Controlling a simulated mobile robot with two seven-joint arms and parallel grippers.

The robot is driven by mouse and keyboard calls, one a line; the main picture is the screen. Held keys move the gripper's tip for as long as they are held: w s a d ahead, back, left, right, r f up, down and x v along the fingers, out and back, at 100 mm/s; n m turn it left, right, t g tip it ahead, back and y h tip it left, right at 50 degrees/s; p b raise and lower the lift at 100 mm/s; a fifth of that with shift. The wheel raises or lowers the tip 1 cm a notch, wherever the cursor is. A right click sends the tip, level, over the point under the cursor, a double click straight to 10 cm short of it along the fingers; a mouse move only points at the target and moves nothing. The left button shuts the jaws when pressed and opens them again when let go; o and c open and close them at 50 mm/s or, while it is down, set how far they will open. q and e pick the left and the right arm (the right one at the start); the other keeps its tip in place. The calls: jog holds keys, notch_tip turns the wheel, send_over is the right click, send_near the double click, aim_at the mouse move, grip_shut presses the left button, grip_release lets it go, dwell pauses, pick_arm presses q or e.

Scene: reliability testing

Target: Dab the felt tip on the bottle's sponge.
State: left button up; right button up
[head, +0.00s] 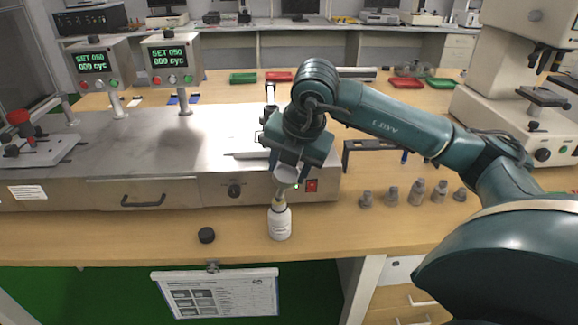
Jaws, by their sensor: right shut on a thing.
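A small white bottle (279,224) stands upright on the wooden bench, in front of the steel machine. Its narrow top, where the sponge would be, is just under my right gripper, and the sponge itself is too small to make out. My right gripper (286,181) points down directly above the bottle and is shut on a small pale grey piece (287,174). The lower end of this piece, the felt tip, is at or just above the bottle's top; I cannot tell whether they touch. My left gripper is not in view.
A black cap (207,235) lies on the bench left of the bottle. Several grey weights (417,192) stand to the right. The steel machine (150,165) rises close behind the bottle. A clipboard (218,293) hangs at the bench's front edge.

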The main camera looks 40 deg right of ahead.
aim_at(289, 181)
dwell(0.4)
notch_tip(289, 181, up, 7)
jog(key=p, duration=0.4)
jog(key=shift+p, duration=0.4)
dwell(0.6)
